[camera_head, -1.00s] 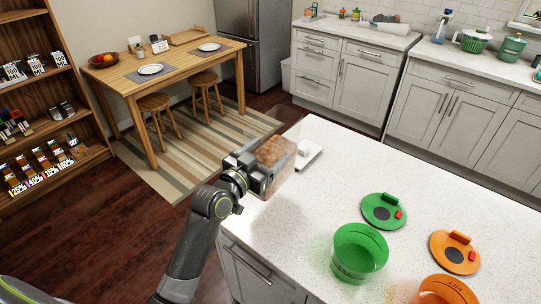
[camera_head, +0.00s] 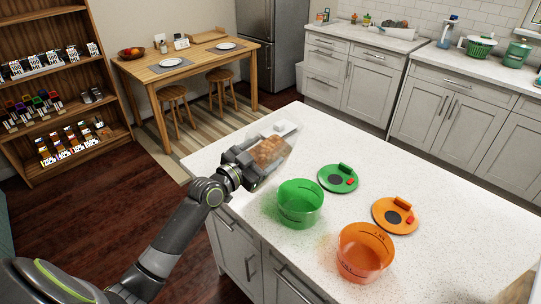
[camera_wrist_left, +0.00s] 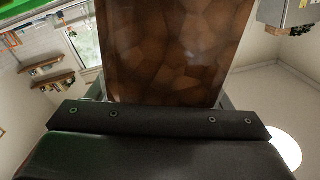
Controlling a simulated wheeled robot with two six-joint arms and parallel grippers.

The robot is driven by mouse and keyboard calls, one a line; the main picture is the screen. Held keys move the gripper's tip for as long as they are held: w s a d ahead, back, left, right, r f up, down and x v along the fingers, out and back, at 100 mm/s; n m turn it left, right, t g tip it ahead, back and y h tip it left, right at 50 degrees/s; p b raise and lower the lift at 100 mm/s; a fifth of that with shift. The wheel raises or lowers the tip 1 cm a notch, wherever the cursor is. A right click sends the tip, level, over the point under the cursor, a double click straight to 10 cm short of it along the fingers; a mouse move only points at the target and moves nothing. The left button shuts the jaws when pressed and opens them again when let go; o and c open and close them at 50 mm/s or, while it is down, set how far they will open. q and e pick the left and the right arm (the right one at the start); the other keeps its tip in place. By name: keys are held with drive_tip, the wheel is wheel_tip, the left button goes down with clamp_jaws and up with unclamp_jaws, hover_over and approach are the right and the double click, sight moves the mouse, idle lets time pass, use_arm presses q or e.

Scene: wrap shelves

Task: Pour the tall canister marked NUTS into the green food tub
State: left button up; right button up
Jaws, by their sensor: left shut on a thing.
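My left gripper (camera_head: 243,168) is shut on a clear canister (camera_head: 269,150) with brown chunky contents. The canister is tilted, its free end pointing up and right, above the counter's left part. In the left wrist view the canister (camera_wrist_left: 175,50) fills the upper middle, in front of the gripper; no marking can be read. The green food tub (camera_head: 300,205) stands open on the counter, below and right of the canister. The canister is apart from the tub. My right gripper does not show.
A green lid (camera_head: 338,179) lies behind the green tub. An orange tub (camera_head: 365,252) and orange lid (camera_head: 396,216) stand to the right. A small white object (camera_head: 285,128) lies behind the canister. The white counter (camera_head: 450,230) is clear at right. Shelves (camera_head: 60,90) stand at far left.

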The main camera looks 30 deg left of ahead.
use_arm(q)
drive_tip(key=m+b, duration=0.1)
drive_tip(key=f+m+b, duration=0.1)
drive_tip(key=m, duration=0.1)
drive_tip(key=m+b, duration=0.1)
drive_tip(key=m, duration=0.1)
drive_tip(key=shift+s+d+f, duration=0.1)
drive_tip(key=shift+d+f, duration=0.25)
drive_tip(key=shift+d, duration=0.05)
drive_tip(key=shift+d+r+m, duration=0.1)
drive_tip(key=shift+r+m, duration=0.05)
drive_tip(key=shift+m, duration=0.15)
drive_tip(key=shift+b, duration=0.5)
drive_tip(key=shift+f+m+b, duration=0.25)
drive_tip(key=shift+m+b, duration=0.15)
drive_tip(key=shift+b, duration=0.05)
idle(0.5)
drive_tip(key=shift+f+m+b, duration=0.2)
drive_tip(key=shift+m+b, duration=0.1)
drive_tip(key=shift+b, duration=0.35)
idle(0.7)
drive_tip(key=shift+f+m+b, duration=0.25)
drive_tip(key=shift+m+b, duration=0.25)
drive_tip(key=shift+b, duration=0.35)
idle(1.2)
